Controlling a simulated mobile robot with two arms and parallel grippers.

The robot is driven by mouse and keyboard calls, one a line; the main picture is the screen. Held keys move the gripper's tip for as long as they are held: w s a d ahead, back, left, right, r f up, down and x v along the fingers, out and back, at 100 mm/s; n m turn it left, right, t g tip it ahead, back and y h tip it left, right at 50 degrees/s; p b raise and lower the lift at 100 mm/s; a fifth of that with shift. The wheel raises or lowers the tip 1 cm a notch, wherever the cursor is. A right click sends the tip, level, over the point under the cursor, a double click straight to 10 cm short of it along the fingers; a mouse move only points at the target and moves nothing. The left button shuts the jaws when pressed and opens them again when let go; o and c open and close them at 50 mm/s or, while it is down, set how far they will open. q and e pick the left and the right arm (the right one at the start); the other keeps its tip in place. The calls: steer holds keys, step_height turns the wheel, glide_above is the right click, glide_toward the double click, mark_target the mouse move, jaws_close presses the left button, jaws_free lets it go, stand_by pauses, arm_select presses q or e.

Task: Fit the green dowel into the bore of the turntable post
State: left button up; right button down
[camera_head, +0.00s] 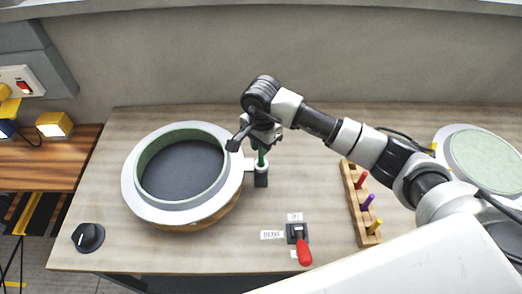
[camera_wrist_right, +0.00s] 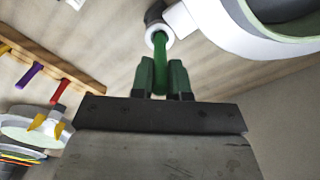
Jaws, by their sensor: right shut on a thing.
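My right gripper (camera_head: 258,146) is shut on the green dowel (camera_head: 261,158) and holds it upright above the turntable post (camera_head: 261,178). In the right wrist view the dowel (camera_wrist_right: 161,62) sits between the two green fingertips (camera_wrist_right: 162,78). Its far end meets the white ring (camera_wrist_right: 152,42) at the top of the post, over the bore. I cannot tell whether the tip is inside the bore or just at its mouth. The turntable (camera_head: 128,187) carries a round mould with a green rim, left of the post. My left gripper is not in view.
A wooden rack (camera_head: 352,198) holds red, purple and yellow pegs at the right. A red-handled switch (camera_head: 303,250) is at the front, a black knob (camera_head: 88,237) at front left. Another round mould (camera_head: 485,160) lies at far right.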

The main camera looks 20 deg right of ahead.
mark_target(261, 164)
step_height(261, 164, down, 3)
steer(key=shift+s+f+p, duration=0.1)
steer(key=shift+f+p, duration=0.05)
steer(key=shift+p, duration=0.55)
steer(key=shift+f, duration=0.3)
steer(key=shift+f, duration=0.2)
steer(key=c, duration=1.1)
jaws_free()
